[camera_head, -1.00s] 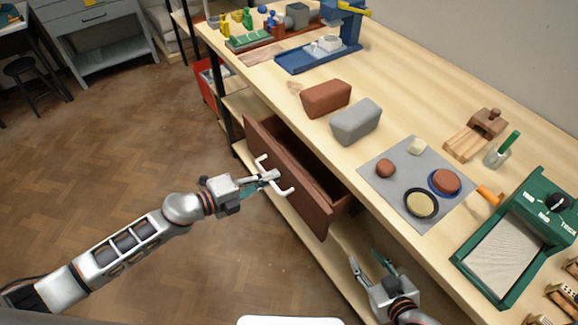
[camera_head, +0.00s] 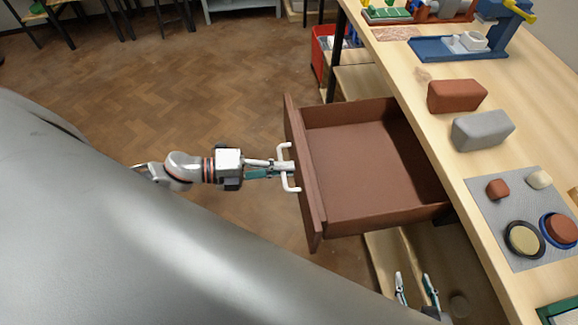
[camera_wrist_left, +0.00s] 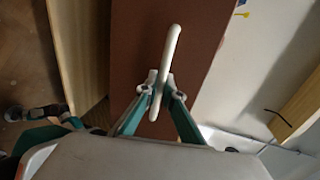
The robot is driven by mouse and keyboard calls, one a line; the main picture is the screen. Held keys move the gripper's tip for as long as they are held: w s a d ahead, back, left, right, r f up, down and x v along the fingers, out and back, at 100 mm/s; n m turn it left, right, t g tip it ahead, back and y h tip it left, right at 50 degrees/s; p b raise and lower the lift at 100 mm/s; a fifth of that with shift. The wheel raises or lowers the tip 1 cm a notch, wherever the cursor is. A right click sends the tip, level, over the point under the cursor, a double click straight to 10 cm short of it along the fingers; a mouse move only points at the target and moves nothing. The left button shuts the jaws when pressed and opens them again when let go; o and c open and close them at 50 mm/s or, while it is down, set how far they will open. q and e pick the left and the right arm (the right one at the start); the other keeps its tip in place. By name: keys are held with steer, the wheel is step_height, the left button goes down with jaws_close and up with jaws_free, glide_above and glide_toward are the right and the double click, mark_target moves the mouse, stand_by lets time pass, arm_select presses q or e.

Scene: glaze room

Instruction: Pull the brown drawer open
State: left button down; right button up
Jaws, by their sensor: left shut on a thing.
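The brown drawer (camera_head: 362,170) stands well out from under the wooden workbench, and its empty inside shows in the head view. Its front panel also shows in the left wrist view (camera_wrist_left: 195,30). A white bar handle (camera_head: 284,152) is fixed to the front and shows in the left wrist view (camera_wrist_left: 172,48). My left gripper (camera_head: 288,168) is shut on the handle, with its fingers on either side of the bar in the left wrist view (camera_wrist_left: 159,88). My right gripper (camera_head: 416,284) is at the bottom of the head view, with its fingers apart and nothing between them.
The workbench top (camera_head: 440,100) holds a red clay block (camera_head: 457,96), a grey block (camera_head: 482,130) and a grey mat (camera_head: 490,215) with small pieces. A red bin (camera_head: 320,55) stands beyond the drawer. The floor left of the drawer is clear. My arm covers the lower left.

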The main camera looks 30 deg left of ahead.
stand_by(0.3)
arm_select(q)
steer(key=c, duration=2.5)
jaws_free()
steer(key=shift+v, duration=6.05)
